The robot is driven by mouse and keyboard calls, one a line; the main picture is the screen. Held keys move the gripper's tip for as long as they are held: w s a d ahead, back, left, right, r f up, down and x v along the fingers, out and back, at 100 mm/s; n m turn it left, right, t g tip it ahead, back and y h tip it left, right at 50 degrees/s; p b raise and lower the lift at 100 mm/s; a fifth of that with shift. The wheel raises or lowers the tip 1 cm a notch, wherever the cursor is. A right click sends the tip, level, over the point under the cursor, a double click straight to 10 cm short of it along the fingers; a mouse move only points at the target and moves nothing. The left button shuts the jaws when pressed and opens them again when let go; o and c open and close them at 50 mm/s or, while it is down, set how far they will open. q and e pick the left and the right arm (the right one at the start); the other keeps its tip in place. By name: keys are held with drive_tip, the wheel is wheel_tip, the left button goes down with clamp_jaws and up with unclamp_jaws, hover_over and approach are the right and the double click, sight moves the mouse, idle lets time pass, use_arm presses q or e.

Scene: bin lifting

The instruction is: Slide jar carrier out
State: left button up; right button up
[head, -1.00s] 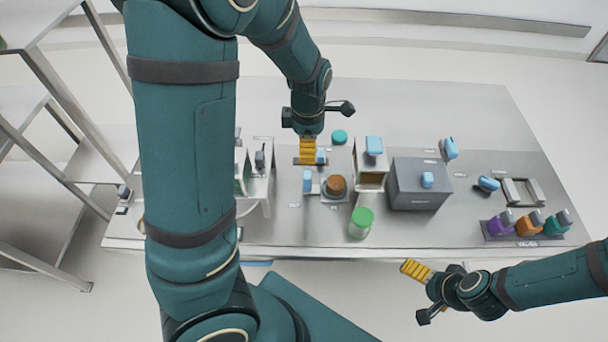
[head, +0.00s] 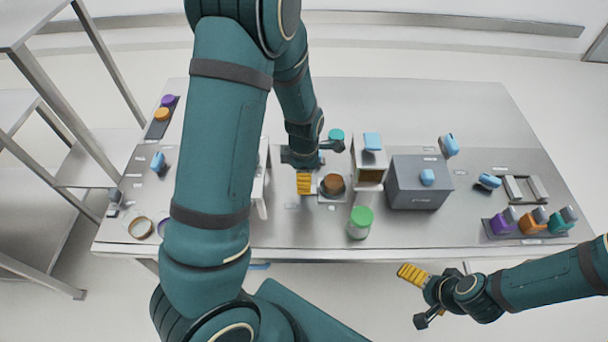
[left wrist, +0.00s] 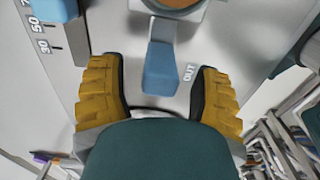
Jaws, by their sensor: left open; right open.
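The jar carrier (head: 328,201) is a small grey slide near the table's middle, holding a jar with a brown top (head: 333,183). The brown top shows partly at the upper edge of the left wrist view (left wrist: 182,10). The carrier's blue handle (left wrist: 161,68) stands between my left gripper's fingers (left wrist: 160,95), closer to the right finger, with an "OUT" label beside it. My left gripper (head: 304,183) is open and hides the handle in the head view. Whether a finger touches the handle I cannot tell. My right gripper (head: 412,274) is open and empty, off the table's front edge.
A green-lidded jar (head: 360,223) stands in front of the carrier. A light housing with a blue knob (head: 371,150) and a grey box (head: 420,183) are to the right. Another blue piece with a scale (left wrist: 53,8) is near the left gripper. The back of the table is clear.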

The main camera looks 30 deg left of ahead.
use_arm(q)
clamp_jaws()
drive_tip(key=s+a, duration=0.2)
drive_tip(key=a, duration=0.1)
drive_tip(key=shift+a, duration=0.15)
idle(0.3)
